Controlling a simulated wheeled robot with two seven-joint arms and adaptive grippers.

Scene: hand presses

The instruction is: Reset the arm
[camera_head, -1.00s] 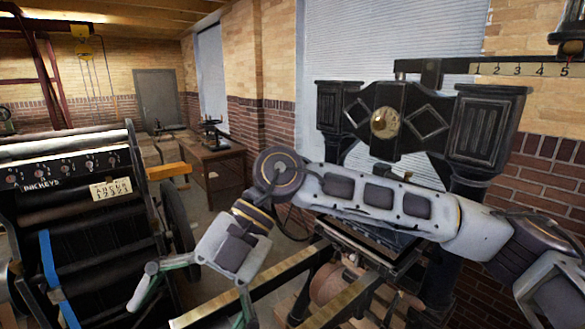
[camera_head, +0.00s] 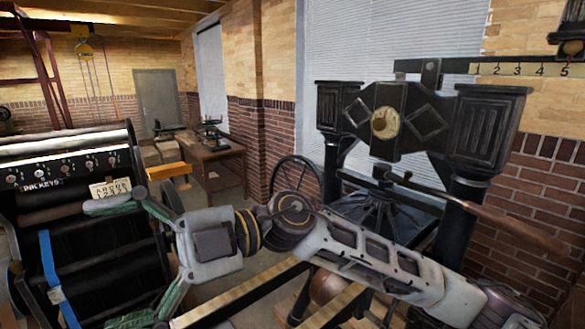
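My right arm (camera_head: 375,258) comes in from the lower right and reaches across to the left, in front of the large black hand press (camera_head: 400,115). Its gripper (camera_head: 118,262) points left with its two green-tipped fingers spread wide. Nothing is between the fingers. The gripper overlaps the black roller machine (camera_head: 85,235) at left in the picture; I cannot tell whether they touch. My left gripper is not in view.
The press's lever with a wooden handle (camera_head: 520,230) sticks out to the right above my arm. Rails (camera_head: 235,295) run below the gripper. A spoked wheel (camera_head: 295,180) stands behind the arm. A wooden table (camera_head: 212,150) stands farther back.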

